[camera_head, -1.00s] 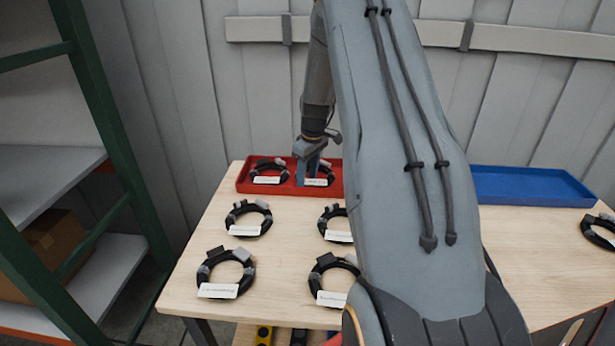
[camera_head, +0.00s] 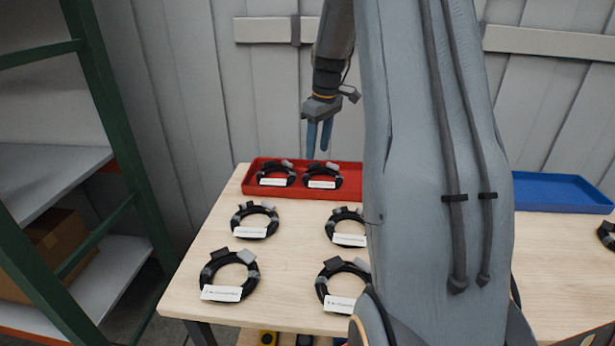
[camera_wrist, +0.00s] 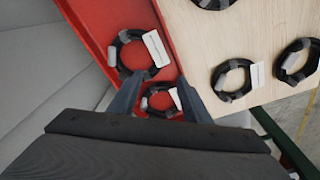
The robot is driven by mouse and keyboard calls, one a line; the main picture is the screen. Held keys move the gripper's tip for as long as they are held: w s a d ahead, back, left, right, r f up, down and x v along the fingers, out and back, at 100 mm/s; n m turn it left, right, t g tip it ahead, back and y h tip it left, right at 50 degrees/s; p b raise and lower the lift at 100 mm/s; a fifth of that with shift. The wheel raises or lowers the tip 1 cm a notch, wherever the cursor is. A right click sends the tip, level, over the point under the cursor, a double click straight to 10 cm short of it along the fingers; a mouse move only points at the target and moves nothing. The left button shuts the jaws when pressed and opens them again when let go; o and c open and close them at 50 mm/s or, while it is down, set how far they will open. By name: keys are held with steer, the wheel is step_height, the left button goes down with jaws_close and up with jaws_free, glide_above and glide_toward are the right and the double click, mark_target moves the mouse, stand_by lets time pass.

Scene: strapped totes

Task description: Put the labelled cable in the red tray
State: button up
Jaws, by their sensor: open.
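The red tray (camera_head: 347,189) sits at the back of the table. Two coiled black cables with white labels lie in it: a left one (camera_head: 289,170) and a right one (camera_head: 336,175). The label text is too small to read. My gripper (camera_head: 318,150) is open and empty above the tray, just over the right cable and apart from it. The wrist view shows both fingers (camera_wrist: 160,92) spread, with one cable (camera_wrist: 120,60) beyond them and another (camera_wrist: 150,112) between them. The red tray (camera_wrist: 90,25) also shows there. My arm hides the tray's right part.
Several more labelled cable coils lie on the wooden table (camera_head: 290,275), including front left (camera_head: 212,275), front middle (camera_head: 327,272), and middle left (camera_head: 240,225). An empty-looking blue tray (camera_head: 560,190) is at the back right. A green-framed shelf (camera_head: 100,110) stands left.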

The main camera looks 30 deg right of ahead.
steer(key=s+a+f+m, duration=0.2)
steer(key=s+a, duration=1.1)
steer(key=s+a+f+m, duration=0.2)
steer(key=s+a+f, duration=0.1)
steer(key=s+a, duration=0.9)
steer(key=shift+s+a+g, duration=0.35)
steer(key=shift+a+g, duration=0.05)
steer(key=shift+a, duration=0.15)
steer(key=shift+d, duration=0.1)
